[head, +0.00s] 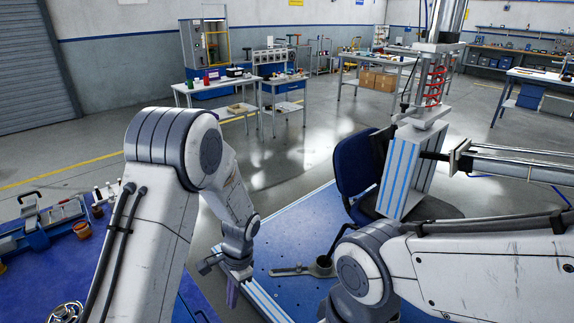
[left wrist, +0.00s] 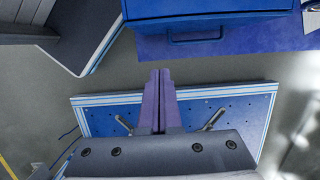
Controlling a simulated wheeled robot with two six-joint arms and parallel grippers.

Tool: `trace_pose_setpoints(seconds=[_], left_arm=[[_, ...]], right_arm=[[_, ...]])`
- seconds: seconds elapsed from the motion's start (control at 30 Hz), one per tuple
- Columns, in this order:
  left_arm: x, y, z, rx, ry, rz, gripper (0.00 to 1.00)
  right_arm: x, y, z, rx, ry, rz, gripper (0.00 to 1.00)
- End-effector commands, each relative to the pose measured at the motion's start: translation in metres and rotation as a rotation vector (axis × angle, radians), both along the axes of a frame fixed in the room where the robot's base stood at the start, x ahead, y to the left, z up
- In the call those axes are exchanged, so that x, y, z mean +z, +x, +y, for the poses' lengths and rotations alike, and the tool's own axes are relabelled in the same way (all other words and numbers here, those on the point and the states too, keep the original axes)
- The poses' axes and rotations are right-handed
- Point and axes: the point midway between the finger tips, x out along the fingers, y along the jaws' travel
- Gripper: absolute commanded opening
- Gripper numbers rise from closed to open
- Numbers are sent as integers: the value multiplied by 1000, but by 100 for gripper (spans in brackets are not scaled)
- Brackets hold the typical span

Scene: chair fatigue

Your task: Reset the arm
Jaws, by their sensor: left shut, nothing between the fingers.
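My left arm bends down from the left in the head view. Its left gripper (head: 233,290) has purple fingers and hangs by the near edge of a blue perforated plate (head: 300,235). In the left wrist view the purple fingers (left wrist: 158,95) are pressed together with nothing between them, in front of the plate (left wrist: 240,108). My right arm (head: 450,268) reaches in from the right; its gripper is out of sight. A dark blue chair (head: 354,160) stands on the plate, under a press with a grey and blue block (head: 405,170).
A grey clamp bar (head: 292,270) lies on the plate near my left gripper. A blue workbench (head: 125,262) with tools is at left. A horizontal cylinder (head: 510,165) points at the block from the right. Open floor (head: 270,165) lies behind the plate.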

Motion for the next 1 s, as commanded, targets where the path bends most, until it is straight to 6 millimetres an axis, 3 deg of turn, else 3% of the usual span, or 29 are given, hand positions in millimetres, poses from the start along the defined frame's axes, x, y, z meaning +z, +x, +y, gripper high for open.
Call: trace_pose_setpoints(seconds=[0.17,0.3,0.5,0.6,0.73,1.0], left_arm=[[60,-18,-38,20,-21,-62,0],[124,-60,-77,53,-64,-120,0],[188,-137,-111,101,-155,-168,0],[205,-169,-117,117,-196,-174,0],[216,-196,-119,131,-232,-173,0],[218,-206,-121,140,-246,-169,0]], right_arm=[[10,0,0,0,0,0,80],[19,0,0,0,0,0,80],[31,0,0,0,0,0,80],[35,0,0,0,0,0,80],[37,0,0,0,0,0,80],[38,0,0,0,0,0,80]])
